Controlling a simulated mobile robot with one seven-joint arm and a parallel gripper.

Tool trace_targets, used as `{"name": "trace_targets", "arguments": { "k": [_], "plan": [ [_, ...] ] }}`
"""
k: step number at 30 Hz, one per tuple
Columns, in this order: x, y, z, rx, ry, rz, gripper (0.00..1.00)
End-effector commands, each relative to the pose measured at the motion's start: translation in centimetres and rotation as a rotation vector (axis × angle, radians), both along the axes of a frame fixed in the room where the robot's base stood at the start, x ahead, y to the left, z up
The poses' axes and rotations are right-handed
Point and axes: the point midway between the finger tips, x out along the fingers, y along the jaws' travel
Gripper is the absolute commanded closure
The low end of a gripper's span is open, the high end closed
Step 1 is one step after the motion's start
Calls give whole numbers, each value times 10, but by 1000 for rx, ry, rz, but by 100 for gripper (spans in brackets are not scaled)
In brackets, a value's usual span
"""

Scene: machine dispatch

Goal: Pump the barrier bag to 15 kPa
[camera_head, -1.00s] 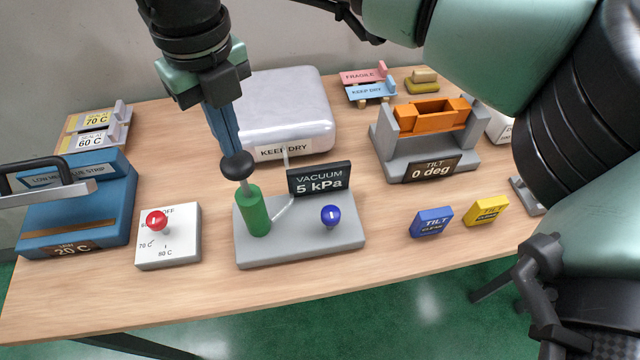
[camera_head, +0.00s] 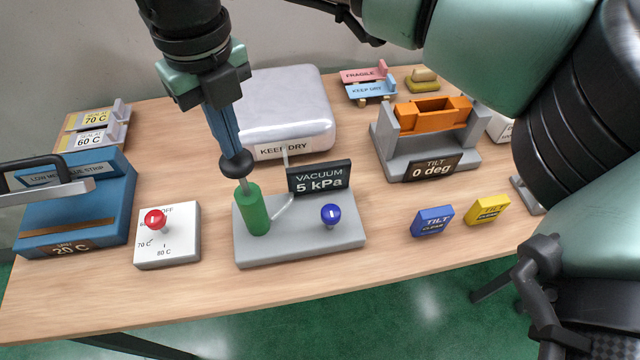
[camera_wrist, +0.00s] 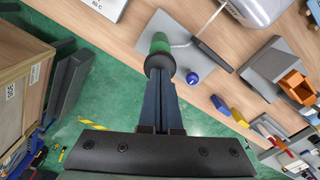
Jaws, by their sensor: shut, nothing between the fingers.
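The vacuum pump has a green cylinder (camera_head: 254,210) with a black knob (camera_head: 236,164) on a rod, standing on a grey base (camera_head: 300,243). Its display (camera_head: 320,178) reads VACUUM 5 kPa. A blue knob (camera_head: 330,214) stands on the same base. The silvery barrier bag (camera_head: 285,108), labelled KEEP DRY, lies behind, with a thin tube running towards it. My gripper (camera_head: 232,150) is shut and empty, its fingertips against the top of the black knob. In the wrist view the fingers reach the black knob (camera_wrist: 160,63), which partly hides the green cylinder (camera_wrist: 160,43).
A blue sealing machine (camera_head: 80,215) and a white dial box with a red knob (camera_head: 155,218) stand left. A grey tilt stand with an orange cradle (camera_head: 430,115) reads 0 deg at right. Blue (camera_head: 432,222) and yellow (camera_head: 487,210) tilt blocks lie at front right.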

Motion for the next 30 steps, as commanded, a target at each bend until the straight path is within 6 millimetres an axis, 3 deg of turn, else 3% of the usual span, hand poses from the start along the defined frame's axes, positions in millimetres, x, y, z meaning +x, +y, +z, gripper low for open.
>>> {"name": "trace_targets", "arguments": {
  "k": [30],
  "plan": [
    [-1, 0, -34, -1, 3, 0, 100]
  ]
}}
